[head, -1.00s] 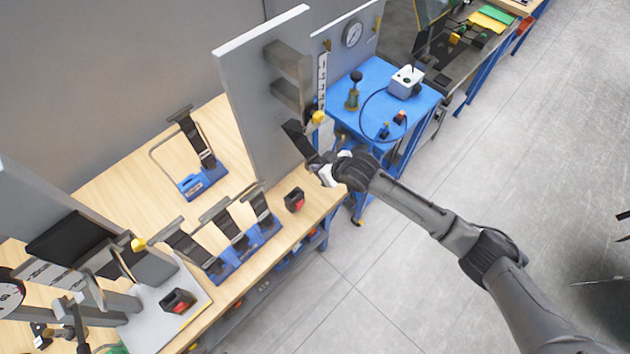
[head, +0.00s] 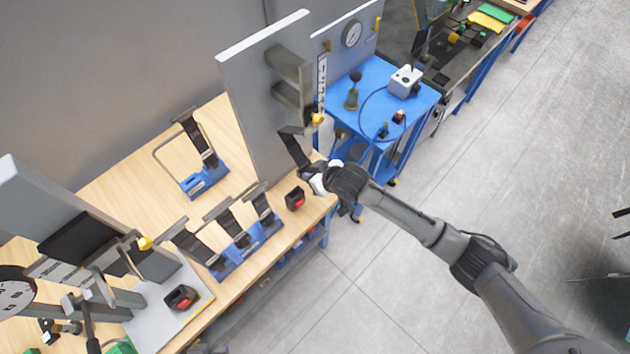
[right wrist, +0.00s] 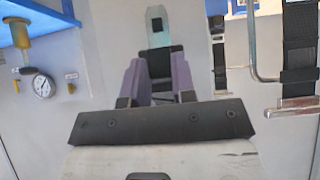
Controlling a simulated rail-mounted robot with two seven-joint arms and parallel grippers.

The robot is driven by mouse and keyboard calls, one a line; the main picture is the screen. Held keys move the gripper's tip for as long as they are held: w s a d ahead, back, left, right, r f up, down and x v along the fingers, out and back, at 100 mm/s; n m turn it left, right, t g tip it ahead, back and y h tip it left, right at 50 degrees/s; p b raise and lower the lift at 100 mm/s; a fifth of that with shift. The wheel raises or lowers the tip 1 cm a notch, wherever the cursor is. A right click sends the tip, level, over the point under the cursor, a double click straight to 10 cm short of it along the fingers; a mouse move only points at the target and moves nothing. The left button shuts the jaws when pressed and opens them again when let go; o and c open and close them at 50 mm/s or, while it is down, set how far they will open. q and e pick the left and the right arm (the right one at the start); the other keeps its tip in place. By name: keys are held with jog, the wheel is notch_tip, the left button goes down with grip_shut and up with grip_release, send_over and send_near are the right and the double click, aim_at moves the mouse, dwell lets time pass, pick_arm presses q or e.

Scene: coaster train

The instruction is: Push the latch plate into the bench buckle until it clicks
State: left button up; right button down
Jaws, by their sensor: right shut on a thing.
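My right gripper (head: 311,176) is shut on the latch plate, just above and to the right of the bench buckle in the head view. The latch plate (right wrist: 157,28) shows in the right wrist view as a pale metal tongue beyond the fingers, with a dark body between them. A black strap (head: 294,148) runs from the gripper up to the grey upright panel. The bench buckle (head: 295,199), black with a red button, stands near the bench's front edge. The plate and buckle look apart; their alignment is hard to tell. My left gripper is not in view.
A blue rack (head: 247,250) with several black straps stands left of the buckle. A second red-and-black buckle (head: 182,298) sits on a pale plate at lower left. The grey panel (head: 262,110) rises behind the gripper. A blue cart (head: 365,95) stands beyond the bench.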

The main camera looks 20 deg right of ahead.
jog(key=shift+s+a+r+p, duration=0.1)
jog(key=shift+s+a+p, duration=0.6)
jog(key=shift+a, duration=0.35)
jog(key=shift+s+a+p, duration=0.55)
jog(key=shift+s+a, duration=0.15)
jog(key=shift+a, duration=0.35)
